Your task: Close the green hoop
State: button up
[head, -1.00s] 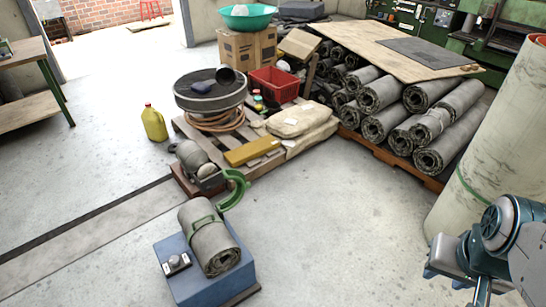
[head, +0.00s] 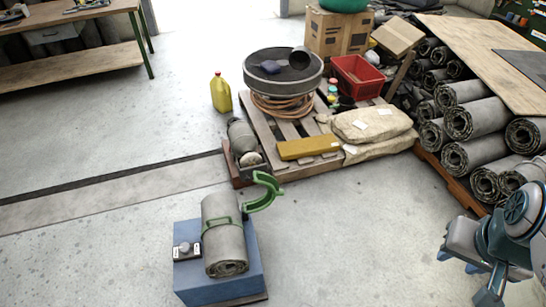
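The green hoop (head: 264,192) stands open in the head view, its curved arc raised at the right of a grey sheet roll (head: 224,247). A thin green band (head: 216,224) crosses the roll, which lies on a blue block (head: 250,277). A small grey fitting with a round knob (head: 185,250) sits on the block, left of the roll. My gripper (head: 488,291) is at the lower right, well apart from the hoop. Its fingers are partly cut off by the frame edge, so I cannot tell whether it is open.
A wooden pallet (head: 290,165) behind the hoop bears sacks (head: 370,124), a yellow bar (head: 308,147) and a drum (head: 283,75). A dark cylinder (head: 241,136) stands behind the block. Stacked rolls (head: 472,118) lie at the right. The floor between block and my arm is clear.

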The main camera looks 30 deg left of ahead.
aim_at(261, 203)
jog(key=u, duration=0.85)
jog(key=i, duration=0.7)
jog(key=u, duration=2.7)
jog(key=k, duration=0.5)
jog(key=z, duration=1.1)
jog(key=i, duration=0.5)
jog(key=u, duration=0.05)
